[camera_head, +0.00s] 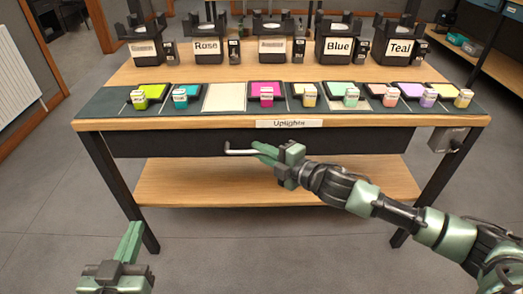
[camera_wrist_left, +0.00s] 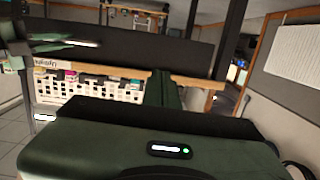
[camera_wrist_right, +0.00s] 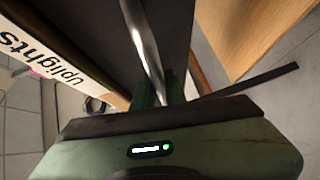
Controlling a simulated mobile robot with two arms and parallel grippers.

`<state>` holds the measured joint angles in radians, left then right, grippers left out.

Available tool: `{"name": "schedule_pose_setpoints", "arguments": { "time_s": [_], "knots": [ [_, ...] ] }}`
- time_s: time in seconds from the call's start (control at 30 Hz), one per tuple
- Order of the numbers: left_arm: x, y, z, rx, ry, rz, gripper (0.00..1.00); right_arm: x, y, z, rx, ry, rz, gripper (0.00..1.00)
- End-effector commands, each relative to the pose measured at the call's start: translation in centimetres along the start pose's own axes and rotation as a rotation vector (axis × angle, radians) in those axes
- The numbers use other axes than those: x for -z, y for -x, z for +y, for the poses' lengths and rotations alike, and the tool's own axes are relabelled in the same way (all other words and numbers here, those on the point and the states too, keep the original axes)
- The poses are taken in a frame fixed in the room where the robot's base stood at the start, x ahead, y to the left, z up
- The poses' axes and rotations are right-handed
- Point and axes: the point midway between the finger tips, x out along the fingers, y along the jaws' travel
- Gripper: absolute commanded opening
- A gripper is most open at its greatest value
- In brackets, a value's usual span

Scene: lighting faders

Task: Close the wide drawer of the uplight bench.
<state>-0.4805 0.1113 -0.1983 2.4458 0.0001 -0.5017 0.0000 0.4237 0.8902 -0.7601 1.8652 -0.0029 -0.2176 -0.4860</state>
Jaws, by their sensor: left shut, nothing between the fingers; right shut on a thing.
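The uplight bench's wide drawer (camera_head: 180,143) has a dark front just below the wooden top, under the "Uplights" label (camera_head: 289,124). No opening into it shows from above, and I cannot tell if it is fully shut. Its metal bar handle (camera_head: 240,152) runs along the front. My right gripper (camera_head: 266,151) is shut on the handle near the middle of the drawer. The right wrist view shows the handle (camera_wrist_right: 146,45) running between the fingers (camera_wrist_right: 157,95). My left gripper (camera_head: 131,243) is shut and empty, low in front of the bench's left leg.
Several coloured swatches with small fader blocks (camera_head: 267,93) line the bench's dark front strip (camera_head: 105,103). Labelled lamp stands (camera_head: 338,47) stand behind. A grey box (camera_head: 448,139) hangs at the right front corner. A lower wooden shelf (camera_head: 200,183) is bare. The floor in front is clear.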

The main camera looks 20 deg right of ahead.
Motion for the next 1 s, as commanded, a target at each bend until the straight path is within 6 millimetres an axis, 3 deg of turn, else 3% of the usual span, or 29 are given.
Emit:
{"name": "schedule_pose_setpoints", "arguments": {
  "time_s": [0.33, 0.37, 0.67, 0.77, 1.0],
  "knots": [
    [-0.4, 0.0, -0.1, 0.001, -0.001, -0.018, 0.00, -0.6, -0.1, 0.2, -0.003, 0.003, -0.010, 0.00],
    [-0.4, 0.0, -0.1, 0.001, -0.001, -0.017, 0.00, -0.6, -0.1, 0.2, -0.003, 0.003, -0.011, 0.21],
    [-0.3, 0.1, -0.1, 0.002, 0.000, -0.017, 0.00, -0.5, 0.0, 0.3, -0.004, 0.003, -0.010, 0.22],
    [-0.4, 0.1, -0.1, 0.002, 0.000, -0.027, 0.00, -0.5, 0.7, 0.2, -0.003, 0.002, -0.009, 0.22],
    [-2.9, 0.6, -0.4, 0.009, -0.002, -0.151, 0.00, -0.4, 4.3, 0.0, 0.002, 0.001, -0.008, 0.22]
  ]
}}
